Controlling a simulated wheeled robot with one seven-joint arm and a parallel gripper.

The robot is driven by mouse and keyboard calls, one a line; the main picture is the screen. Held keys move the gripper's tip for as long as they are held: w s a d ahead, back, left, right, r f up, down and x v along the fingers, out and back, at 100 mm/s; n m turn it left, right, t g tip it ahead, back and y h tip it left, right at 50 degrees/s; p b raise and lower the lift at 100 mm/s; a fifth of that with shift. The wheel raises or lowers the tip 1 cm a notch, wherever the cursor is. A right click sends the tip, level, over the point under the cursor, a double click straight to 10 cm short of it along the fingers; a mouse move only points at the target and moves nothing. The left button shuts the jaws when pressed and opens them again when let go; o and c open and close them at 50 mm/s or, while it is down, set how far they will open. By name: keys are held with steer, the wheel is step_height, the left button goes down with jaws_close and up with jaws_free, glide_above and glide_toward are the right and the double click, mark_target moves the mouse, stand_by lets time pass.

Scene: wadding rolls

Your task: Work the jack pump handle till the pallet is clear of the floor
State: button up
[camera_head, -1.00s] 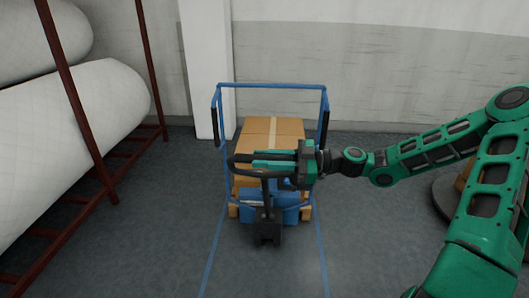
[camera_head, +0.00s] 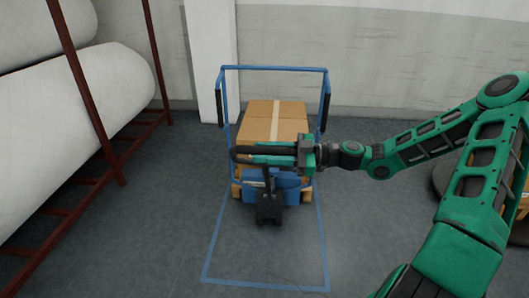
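The jack's dark loop pump handle (camera_head: 234,153) stands in front of the load in the head view. My gripper (camera_head: 272,152) reaches in from the right, its teal fingers on either side of the handle's top bar, shut on it. The handle's shaft runs down to the dark jack foot (camera_head: 269,209) and blue jack body (camera_head: 288,187). The wooden pallet (camera_head: 237,189) shows only at its front corners, under cardboard boxes (camera_head: 290,110). Its underside is largely hidden by the jack, so I cannot tell whether it touches the floor.
A blue rail frame (camera_head: 273,68) with black grips stands around the boxes. A blue outline (camera_head: 265,286) marks the floor in front. A red rack (camera_head: 88,95) with large white rolls (camera_head: 95,105) stands left. Floor between rack and jack is clear.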

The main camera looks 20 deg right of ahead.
steer(key=shift+o, duration=0.5)
steer(key=shift+r, duration=0.1)
steer(key=shift+d, duration=0.25)
steer(key=v, duration=1)
steer(key=shift+d, duration=0.25)
steer(key=s+v, duration=0.1)
steer(key=v, duration=1.2)
steer(key=shift+a+r, duration=0.3)
steer(key=shift+r, duration=0.1)
steer(key=shift+s, duration=0.1)
stand_by(0.7)
